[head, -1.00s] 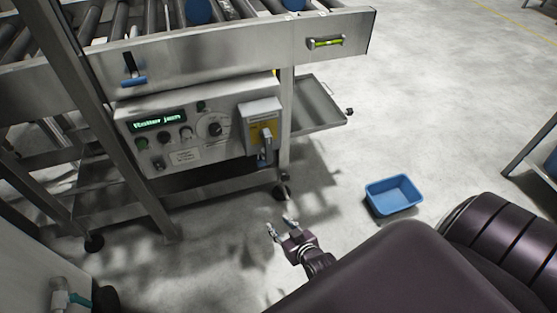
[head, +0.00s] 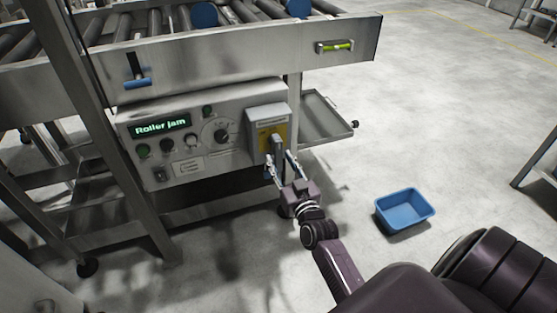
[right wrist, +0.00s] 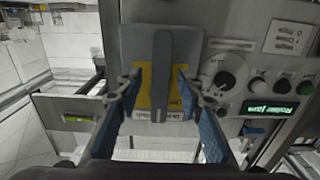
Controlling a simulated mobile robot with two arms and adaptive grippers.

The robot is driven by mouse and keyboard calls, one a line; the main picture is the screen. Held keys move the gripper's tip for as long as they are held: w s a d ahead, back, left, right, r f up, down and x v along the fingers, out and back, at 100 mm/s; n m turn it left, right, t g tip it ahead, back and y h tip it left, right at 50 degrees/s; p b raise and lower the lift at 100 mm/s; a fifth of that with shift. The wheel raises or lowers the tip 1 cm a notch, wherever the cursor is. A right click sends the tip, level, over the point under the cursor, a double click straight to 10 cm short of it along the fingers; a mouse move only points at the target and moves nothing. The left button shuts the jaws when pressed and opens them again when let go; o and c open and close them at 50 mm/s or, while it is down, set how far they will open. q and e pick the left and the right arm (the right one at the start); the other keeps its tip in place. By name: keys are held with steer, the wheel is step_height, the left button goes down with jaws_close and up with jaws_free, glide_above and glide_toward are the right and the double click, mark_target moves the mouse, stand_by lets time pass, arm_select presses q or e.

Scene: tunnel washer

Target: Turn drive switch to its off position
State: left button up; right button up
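The drive switch is a grey box with a yellow plate (head: 265,137) and a dark grey lever handle (head: 277,145), at the right end of the control panel. In the right wrist view the handle (right wrist: 162,75) is a long upright bar over the yellow plate (right wrist: 146,92). My right gripper (head: 279,160) is open in front of the switch, close to the handle's lower part. In the right wrist view its blue-padded fingers (right wrist: 160,100) stand on either side of the handle, with gaps. Whether they touch the box is unclear. My left gripper is out of view.
The control panel (head: 205,155) has a lit display (head: 163,126) reading "Roller jam", a round knob and several buttons. The roller conveyor (head: 200,60) overhangs it. A side tray (head: 325,117) juts out to the right. A blue bin (head: 405,210) stands on open floor.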

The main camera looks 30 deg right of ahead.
steer(key=shift+x, duration=0.85)
jaws_close()
